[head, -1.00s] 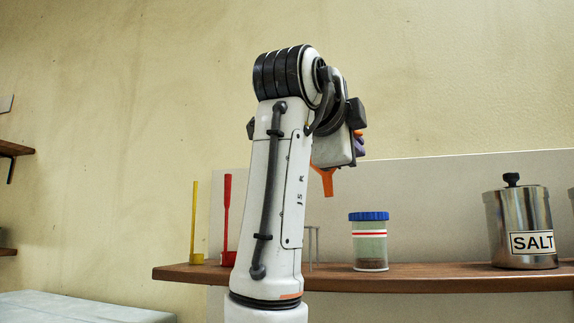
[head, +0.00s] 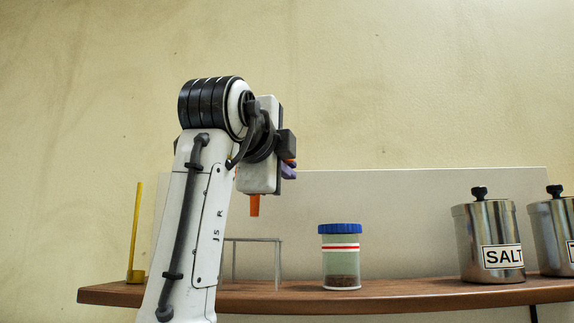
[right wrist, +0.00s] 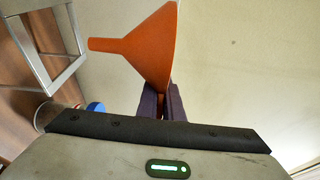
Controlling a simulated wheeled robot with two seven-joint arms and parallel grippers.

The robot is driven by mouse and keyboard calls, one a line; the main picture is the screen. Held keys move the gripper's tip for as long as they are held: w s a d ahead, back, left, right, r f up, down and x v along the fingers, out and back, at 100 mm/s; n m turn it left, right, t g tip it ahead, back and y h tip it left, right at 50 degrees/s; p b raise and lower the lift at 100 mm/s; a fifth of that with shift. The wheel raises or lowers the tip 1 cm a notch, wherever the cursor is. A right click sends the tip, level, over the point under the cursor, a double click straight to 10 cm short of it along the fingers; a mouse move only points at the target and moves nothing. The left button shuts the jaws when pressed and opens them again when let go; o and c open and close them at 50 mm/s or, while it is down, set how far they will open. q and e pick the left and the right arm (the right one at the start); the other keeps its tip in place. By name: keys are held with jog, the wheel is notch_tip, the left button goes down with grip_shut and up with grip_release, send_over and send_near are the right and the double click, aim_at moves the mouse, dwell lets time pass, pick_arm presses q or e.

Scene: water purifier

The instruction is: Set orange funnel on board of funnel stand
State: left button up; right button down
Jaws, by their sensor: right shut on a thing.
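The orange funnel (head: 254,205) is held in my right gripper (head: 290,167). In the head view only its spout shows, pointing down below the wrist; the arm hides the rest. In the right wrist view the funnel's cone (right wrist: 150,46) is clear, and the purple fingers (right wrist: 161,105) are shut on its rim edge. The funnel stand (head: 279,262) is a thin pale frame on the shelf, below the funnel and apart from it, partly behind my arm. Part of the stand also shows at the upper left of the right wrist view (right wrist: 68,80). My left gripper is not in view.
A blue-lidded jar (head: 341,265) stands on the wooden shelf (head: 400,297) to the right of the stand. A salt canister (head: 488,243) and another canister (head: 556,238) are further right. A yellow upright tool (head: 136,230) stands at the left end.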

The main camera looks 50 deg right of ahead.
notch_tip(320, 180, down, 10)
jog(key=b, duration=0.6)
jog(key=shift+r, duration=0.2)
dwell(0.3)
jog(key=c, duration=1.9)
grip_release()
jog(key=shift+o, duration=0.3)
jog(key=shift+w+f, duration=0.1)
jog(key=shift+f, duration=0.1)
